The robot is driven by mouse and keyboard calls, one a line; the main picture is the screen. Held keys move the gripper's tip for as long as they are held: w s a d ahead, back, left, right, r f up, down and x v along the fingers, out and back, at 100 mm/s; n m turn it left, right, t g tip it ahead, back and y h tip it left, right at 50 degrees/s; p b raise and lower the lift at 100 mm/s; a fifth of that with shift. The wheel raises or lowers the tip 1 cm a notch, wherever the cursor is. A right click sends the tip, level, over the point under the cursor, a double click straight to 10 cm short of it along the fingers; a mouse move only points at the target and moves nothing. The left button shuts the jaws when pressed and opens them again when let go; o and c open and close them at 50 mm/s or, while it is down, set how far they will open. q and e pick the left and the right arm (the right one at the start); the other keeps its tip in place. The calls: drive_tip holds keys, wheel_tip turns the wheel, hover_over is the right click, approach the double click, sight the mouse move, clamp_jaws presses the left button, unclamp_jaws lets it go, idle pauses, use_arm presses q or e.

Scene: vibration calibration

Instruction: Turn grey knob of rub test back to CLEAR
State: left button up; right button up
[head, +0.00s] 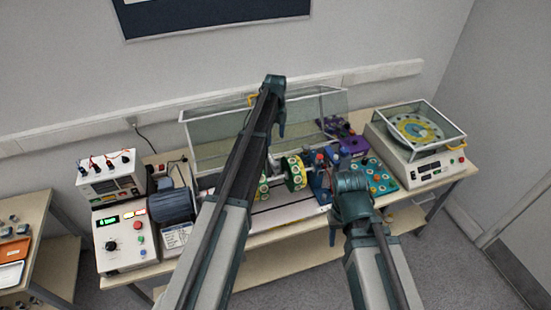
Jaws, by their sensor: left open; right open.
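I cannot pick out a grey knob marked as the rub test, nor read the word CLEAR. A small dark knob (111,245) sits on the front of the white control box (121,260) at the left, below a green lit display (107,221). My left arm reaches up over the bench middle, and its gripper (281,130) hangs down in front of the clear guard, open, with nothing visible in it. My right gripper (333,232) points down at the bench's front edge, open, with nothing visible in it. Both grippers are well to the right of the control box.
A clear guard (215,140) stands open behind a green wheel (295,174). A teal board (378,178) with several knobs lies to the right. A white machine (425,165) with a clear cover stands at the far right. A power supply (108,183) sits atop the control box.

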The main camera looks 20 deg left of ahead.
sight(276, 163)
use_arm(q)
drive_tip(key=shift+f, duration=0.15)
wheel_tip(276, 163, down, 14)
drive_tip(key=b, duration=1.3)
drive_tip(key=shift+b, duration=0.4)
drive_tip(key=shift+r, duration=0.2)
clamp_jaws()
